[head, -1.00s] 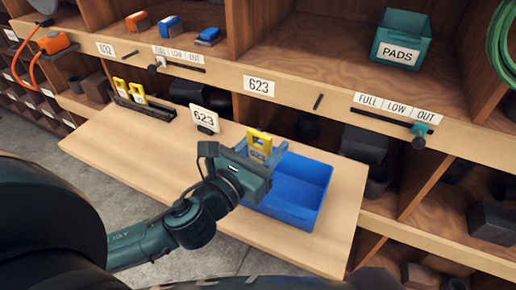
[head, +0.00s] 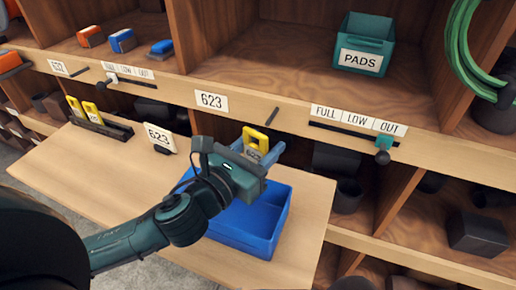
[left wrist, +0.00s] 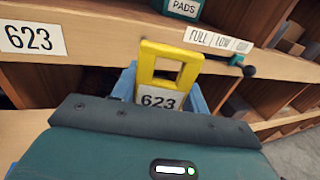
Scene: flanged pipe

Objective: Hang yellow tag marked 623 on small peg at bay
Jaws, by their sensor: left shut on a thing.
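My left gripper (head: 262,152) is shut on a yellow tag (head: 257,136) and holds it upright above the blue bin. In the left wrist view the tag (left wrist: 168,65) shows a square opening near its top and a white label reading 623; its lower edge is hidden by the gripper. A small dark peg (head: 272,116) sticks out of the shelf's front edge, right of the white 623 label (head: 211,101). The tag is below and left of the peg in the head view, apart from it as far as I can see. My right gripper is not in view.
A blue bin (head: 275,222) stands on the pull-out board (head: 60,178). A 623 card (head: 159,138) and a black rack (head: 105,124) with yellow tags are to the left. A slider knob (head: 383,156) sits right of the peg; a PADS bin (head: 364,42) is above.

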